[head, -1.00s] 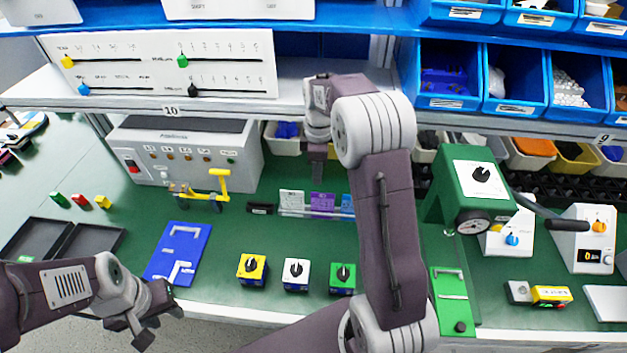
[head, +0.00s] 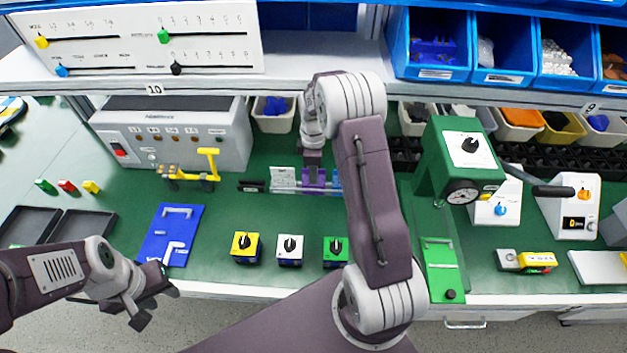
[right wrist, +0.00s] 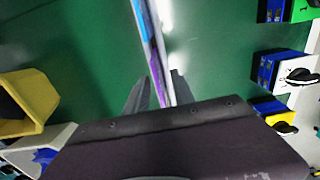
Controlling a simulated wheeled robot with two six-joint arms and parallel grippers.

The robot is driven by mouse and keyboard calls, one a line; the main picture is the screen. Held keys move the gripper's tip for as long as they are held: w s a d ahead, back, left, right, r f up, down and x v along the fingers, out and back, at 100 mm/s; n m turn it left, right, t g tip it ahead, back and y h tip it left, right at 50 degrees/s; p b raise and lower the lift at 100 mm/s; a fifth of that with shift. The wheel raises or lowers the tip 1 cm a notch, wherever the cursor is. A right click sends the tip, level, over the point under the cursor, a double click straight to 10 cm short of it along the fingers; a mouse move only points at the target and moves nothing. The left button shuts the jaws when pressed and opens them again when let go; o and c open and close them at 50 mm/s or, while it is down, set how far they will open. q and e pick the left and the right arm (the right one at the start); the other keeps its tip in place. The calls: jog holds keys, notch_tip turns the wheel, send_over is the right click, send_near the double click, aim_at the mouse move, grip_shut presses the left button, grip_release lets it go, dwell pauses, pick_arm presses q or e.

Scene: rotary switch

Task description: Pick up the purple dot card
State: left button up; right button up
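The purple dot card (head: 314,179) stands in a clear rack (head: 290,190), between a white card (head: 284,179) on its left and a blue card (head: 336,181) on its right. My right gripper (head: 313,168) is low at the purple card and covers its upper part. In the right wrist view, the purple card (right wrist: 155,62) shows edge-on, running between the two spread fingers (right wrist: 160,95) of my right gripper; the fingers look apart from it. My left gripper (head: 155,302) is open and empty by the table's front edge, far from the cards.
A black block (head: 251,186) lies left of the rack. Yellow (head: 246,247), white (head: 289,250) and green (head: 335,251) rotary switches stand in front of it. A grey control box (head: 175,135) is behind left and a green press (head: 455,165) right. A shelf hangs above.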

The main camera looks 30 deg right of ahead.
jog(key=shift+w+d+f, duration=0.1)
jog(key=shift+f, duration=0.25)
grip_shut()
jog(key=shift+r, duration=0.15)
